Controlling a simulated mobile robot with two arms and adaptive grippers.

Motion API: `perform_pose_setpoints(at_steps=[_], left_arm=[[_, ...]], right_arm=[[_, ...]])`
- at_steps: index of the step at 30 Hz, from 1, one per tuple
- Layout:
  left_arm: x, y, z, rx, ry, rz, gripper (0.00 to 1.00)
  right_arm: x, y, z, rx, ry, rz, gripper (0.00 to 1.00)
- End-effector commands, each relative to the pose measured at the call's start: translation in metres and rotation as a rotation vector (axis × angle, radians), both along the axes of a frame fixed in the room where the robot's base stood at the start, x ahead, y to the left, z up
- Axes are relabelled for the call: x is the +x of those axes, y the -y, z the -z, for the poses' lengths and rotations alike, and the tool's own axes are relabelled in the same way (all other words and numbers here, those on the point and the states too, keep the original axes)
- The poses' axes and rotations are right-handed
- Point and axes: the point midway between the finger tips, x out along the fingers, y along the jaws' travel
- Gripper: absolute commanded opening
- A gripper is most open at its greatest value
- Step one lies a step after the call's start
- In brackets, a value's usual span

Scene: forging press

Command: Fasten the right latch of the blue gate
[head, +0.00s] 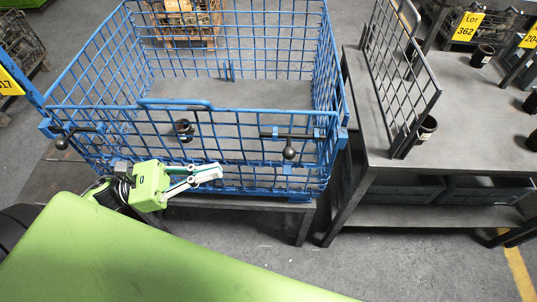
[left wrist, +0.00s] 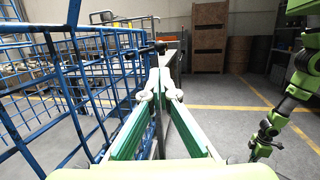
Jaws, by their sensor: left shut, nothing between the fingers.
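The blue gate (head: 175,104) is the upright front panel of a blue wire cage, with a raised handle on top. Its right latch (head: 270,135) is a dark horizontal bolt with a black ball knob (head: 289,153) pointing down. I cannot tell whether the bolt reaches into the side bracket. My left gripper (head: 218,172) is shut and empty, in front of the gate, left of and below the knob. In the left wrist view its fingertips (left wrist: 160,85) converge, and a dark knob (left wrist: 160,47) shows beyond them. A green arm of mine (left wrist: 272,125) shows at right; its gripper is unclear.
The left latch (head: 70,133) has a similar ball knob. A dark cup (head: 184,129) shows behind the gate bars. A grey table (head: 460,140) with an upright wire panel (head: 395,75) stands to the right. The floor in front is clear.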

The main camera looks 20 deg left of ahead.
Motion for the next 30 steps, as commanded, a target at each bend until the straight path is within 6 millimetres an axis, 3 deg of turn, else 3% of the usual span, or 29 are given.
perform_pose_setpoints(at_steps=[12,18,30], left_arm=[[0.039,0.074,-0.021,-0.003,0.003,0.002,0.00],[0.052,0.101,-0.026,-0.001,0.002,0.000,0.00],[0.058,0.112,-0.025,0.001,-0.001,-0.001,0.00]], right_arm=[[0.001,0.000,-0.025,-0.001,0.001,-0.001,0.00],[0.003,0.000,-0.035,0.000,0.003,-0.001,0.00],[0.004,0.000,-0.038,0.000,0.004,-0.001,0.00]])
